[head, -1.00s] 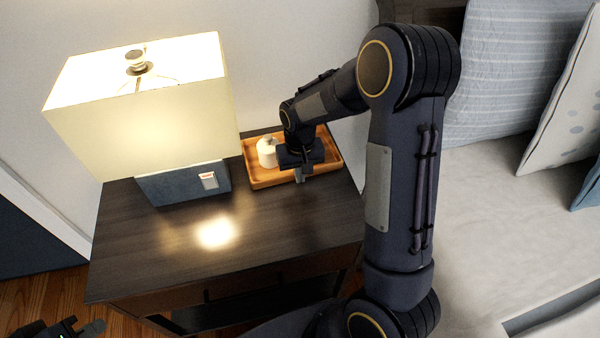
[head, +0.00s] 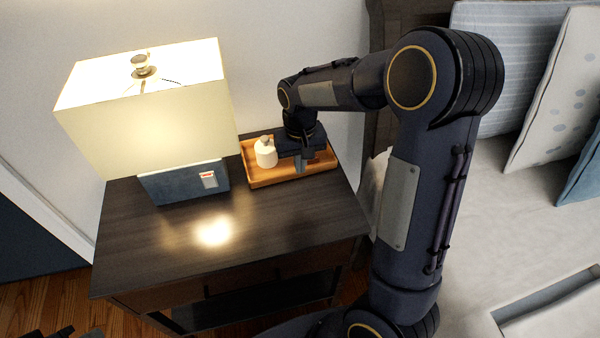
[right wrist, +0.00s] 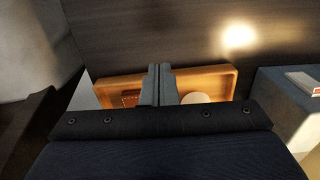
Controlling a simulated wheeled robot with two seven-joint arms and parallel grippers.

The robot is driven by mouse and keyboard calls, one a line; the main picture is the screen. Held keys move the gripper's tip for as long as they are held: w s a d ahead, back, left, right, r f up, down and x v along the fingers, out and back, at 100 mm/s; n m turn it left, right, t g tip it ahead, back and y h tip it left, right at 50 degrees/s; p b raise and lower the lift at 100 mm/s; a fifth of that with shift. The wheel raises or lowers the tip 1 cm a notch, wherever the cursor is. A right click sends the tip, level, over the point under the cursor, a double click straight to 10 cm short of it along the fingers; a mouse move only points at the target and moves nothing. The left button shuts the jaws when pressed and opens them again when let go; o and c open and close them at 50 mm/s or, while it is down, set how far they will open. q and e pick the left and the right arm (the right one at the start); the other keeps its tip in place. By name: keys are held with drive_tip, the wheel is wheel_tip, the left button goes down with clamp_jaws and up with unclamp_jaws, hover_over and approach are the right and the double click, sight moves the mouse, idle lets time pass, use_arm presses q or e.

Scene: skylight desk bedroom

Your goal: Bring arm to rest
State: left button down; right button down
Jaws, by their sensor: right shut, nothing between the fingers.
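My right gripper (head: 299,165) is shut and empty. It points down above the wooden tray (head: 262,182) on the nightstand, just right of a small white jar (head: 265,155). In the right wrist view its two fingers (right wrist: 159,72) are together, with the tray (right wrist: 215,76) beneath them. The white jar shows partly there (right wrist: 195,98), beside a small brown item (right wrist: 131,100). Whether the fingertips touch anything is hard to tell. Only a dark sliver of my left gripper (head: 58,333) shows at the bottom left edge of the head view.
The dark nightstand (head: 270,225) is bare in front. A bed (head: 520,220) with pillows (head: 550,95) lies to the right, beside my right arm.

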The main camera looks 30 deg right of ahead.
drive_tip(key=s+a+r+t+y+p, duration=0.15)
drive_tip(key=s+r+p, duration=0.25)
drive_tip(key=s+r, duration=0.7)
drive_tip(key=s+a+r+t+y+p, duration=0.1)
drive_tip(key=s+a+r+t+p, duration=0.1)
drive_tip(key=s, duration=0.3)
drive_tip(key=s+a+r+n+t+y+p, duration=0.1)
drive_tip(key=s+a+r+t+p, duration=0.1)
drive_tip(key=s+r, duration=0.2)
drive_tip(key=shift+s+a, duration=0.2)
drive_tip(key=shift+s, duration=0.75)
